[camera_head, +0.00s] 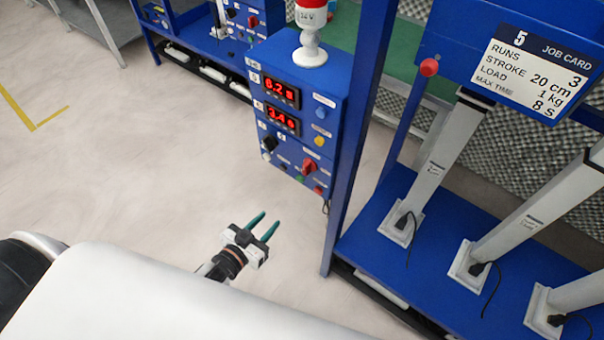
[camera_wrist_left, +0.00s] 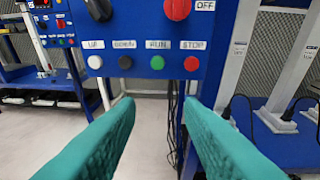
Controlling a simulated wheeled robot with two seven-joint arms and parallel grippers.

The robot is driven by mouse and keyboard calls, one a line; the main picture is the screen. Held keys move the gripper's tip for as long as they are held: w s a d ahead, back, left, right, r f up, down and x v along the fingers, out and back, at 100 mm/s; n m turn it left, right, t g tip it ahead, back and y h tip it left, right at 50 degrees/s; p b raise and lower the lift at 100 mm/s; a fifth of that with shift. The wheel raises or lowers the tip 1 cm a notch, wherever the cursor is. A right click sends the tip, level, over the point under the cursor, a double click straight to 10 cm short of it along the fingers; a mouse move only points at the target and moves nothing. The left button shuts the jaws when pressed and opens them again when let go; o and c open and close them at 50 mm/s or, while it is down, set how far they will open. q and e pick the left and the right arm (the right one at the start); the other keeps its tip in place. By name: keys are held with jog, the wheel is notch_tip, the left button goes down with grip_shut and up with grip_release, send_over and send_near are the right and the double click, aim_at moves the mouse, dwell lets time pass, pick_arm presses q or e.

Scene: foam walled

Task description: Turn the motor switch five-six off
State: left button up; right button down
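The blue control box (camera_head: 285,70) stands on the rig's left post. A red rotary knob (camera_head: 309,165) sits low on its face, with a black knob (camera_head: 269,143) to its left. In the left wrist view the red knob (camera_wrist_left: 178,8) is cut by the top edge, beside an OFF label (camera_wrist_left: 206,5). Any "five-six" label is not legible, and the knob's setting cannot be told. My left gripper (camera_head: 270,218) is open and empty, below and in front of the box, apart from it. Its fingers frame the lower panel in the wrist view. My right gripper is not in view.
Below the knobs are push buttons, including green RUN (camera_wrist_left: 157,62) and red STOP (camera_wrist_left: 191,63). Two red displays (camera_head: 282,92) are lit above. A signal lamp (camera_head: 310,45) tops the box. A blue upright post (camera_head: 355,140) rises right of it.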

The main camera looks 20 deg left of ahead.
aim_at(304, 169)
pick_arm(q)
notch_tip(304, 169, up, 10)
jog(key=w+d+f+m+t+h, duration=0.1)
jog(key=d+t+h, duration=0.1)
jog(key=x, duration=0.4)
jog(key=p+x, duration=0.1)
jog(key=x, duration=0.7)
jog(key=shift+a+r, duration=0.15)
jog(key=shift+r, duration=0.2)
grip_shut()
